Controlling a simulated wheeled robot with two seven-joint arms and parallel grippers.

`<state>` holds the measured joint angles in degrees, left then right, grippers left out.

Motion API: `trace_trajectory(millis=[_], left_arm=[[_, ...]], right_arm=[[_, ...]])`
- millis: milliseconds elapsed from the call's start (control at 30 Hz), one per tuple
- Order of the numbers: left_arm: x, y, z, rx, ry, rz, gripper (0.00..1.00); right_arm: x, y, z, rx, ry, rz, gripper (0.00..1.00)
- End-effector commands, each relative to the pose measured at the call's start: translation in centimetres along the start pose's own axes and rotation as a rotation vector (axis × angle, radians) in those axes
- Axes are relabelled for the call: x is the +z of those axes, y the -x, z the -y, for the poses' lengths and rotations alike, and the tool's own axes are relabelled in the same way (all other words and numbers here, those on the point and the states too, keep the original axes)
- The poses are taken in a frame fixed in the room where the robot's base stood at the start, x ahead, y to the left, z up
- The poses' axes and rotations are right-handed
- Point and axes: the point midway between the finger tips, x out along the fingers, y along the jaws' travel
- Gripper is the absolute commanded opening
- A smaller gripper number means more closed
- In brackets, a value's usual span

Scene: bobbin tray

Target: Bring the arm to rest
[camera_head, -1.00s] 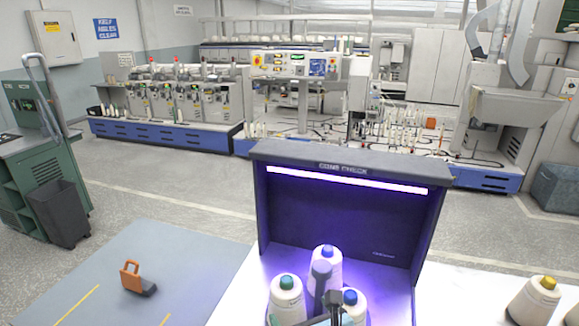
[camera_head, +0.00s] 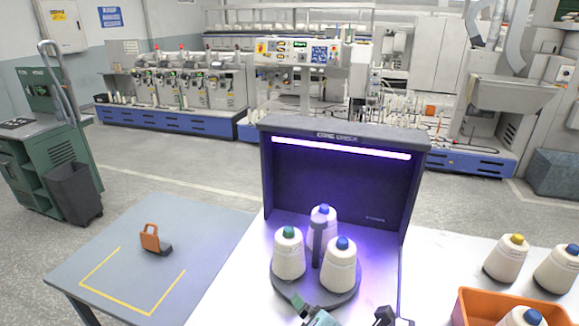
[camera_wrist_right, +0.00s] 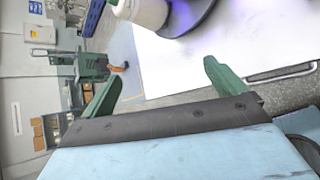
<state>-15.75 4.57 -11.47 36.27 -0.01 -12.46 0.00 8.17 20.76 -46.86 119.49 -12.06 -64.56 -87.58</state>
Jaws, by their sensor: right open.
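Three white cones stand upright on a dark round turntable (camera_head: 290,291) inside the cone-check booth (camera_head: 345,132): one green-topped (camera_head: 288,256), one blue-topped at the front right (camera_head: 338,270), one blue-topped behind (camera_head: 320,214). A dark post (camera_head: 318,243) rises between them. My right gripper (camera_wrist_right: 160,75) is open and empty, its two green fingers spread wide in the wrist view. Part of it shows at the bottom of the head view, in front of the turntable and apart from the cones. My left gripper is not in view.
An orange crate (camera_head: 463,306) at the lower right holds a blue-topped cone. A yellow-topped cone (camera_head: 507,262) and another blue-topped cone (camera_head: 556,270) stand behind it. A blue-grey table (camera_head: 210,225) with an orange-handled object (camera_head: 152,240) is at left. White table surface is bare left of the turntable.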

Motion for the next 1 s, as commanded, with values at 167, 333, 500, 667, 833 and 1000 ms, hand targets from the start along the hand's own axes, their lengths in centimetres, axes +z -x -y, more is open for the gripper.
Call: trace_trajectory(millis=[167,333,500,667,833,1000], left_arm=[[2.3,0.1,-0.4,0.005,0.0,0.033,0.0],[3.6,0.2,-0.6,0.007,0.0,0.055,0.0],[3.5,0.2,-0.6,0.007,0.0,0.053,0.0],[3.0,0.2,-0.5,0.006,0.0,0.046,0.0],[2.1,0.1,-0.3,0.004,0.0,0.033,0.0],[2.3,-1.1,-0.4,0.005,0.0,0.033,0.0]], right_arm=[[-0.7,2.9,4.4,-0.155,-0.616,-0.019,0.96],[-1.3,6.6,10.0,-0.343,-1.234,0.052,0.96],[-1.9,10.1,14.5,-0.489,-1.668,0.18,0.96],[-2.6,13.0,17.6,-0.588,-1.954,0.313,0.96],[-3.3,16.2,20.4,-0.671,-2.206,0.476,0.96],[-5.5,12.3,23.5,-0.693,-2.206,0.483,0.96]])
